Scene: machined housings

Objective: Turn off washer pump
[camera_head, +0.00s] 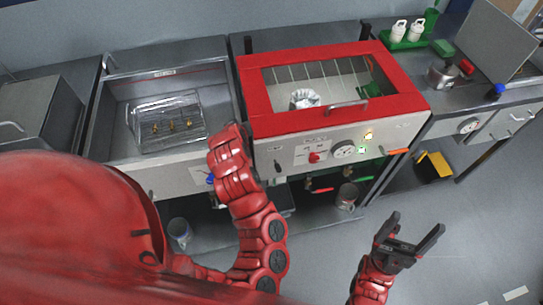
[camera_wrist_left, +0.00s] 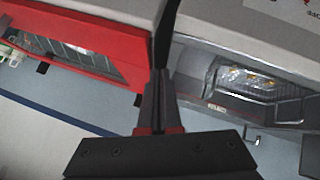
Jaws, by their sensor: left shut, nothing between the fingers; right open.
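The washer is the station with a red-framed window lid (camera_head: 335,115), closed. Its front panel (camera_head: 300,141) carries a black lever-like switch (camera_head: 277,165), a red knob (camera_head: 314,157), a round gauge (camera_head: 344,149), and two lit indicators: a yellowish one (camera_head: 368,136) and a green one (camera_head: 362,149). I cannot read which control is the pump's. My left arm reaches up to the panel's left end; its fingers are hidden in the head view. In the left wrist view the left gripper (camera_wrist_left: 160,85) is shut and empty. My right gripper (camera_head: 416,222) is open and empty, over the floor in front.
Left of the washer is an open basin (camera_head: 218,75) with a wire basket (camera_head: 165,120) holding small brass-coloured parts. On the right bench (camera_head: 440,120) are a metal pot (camera_head: 440,75) and white bottles on a green tray.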

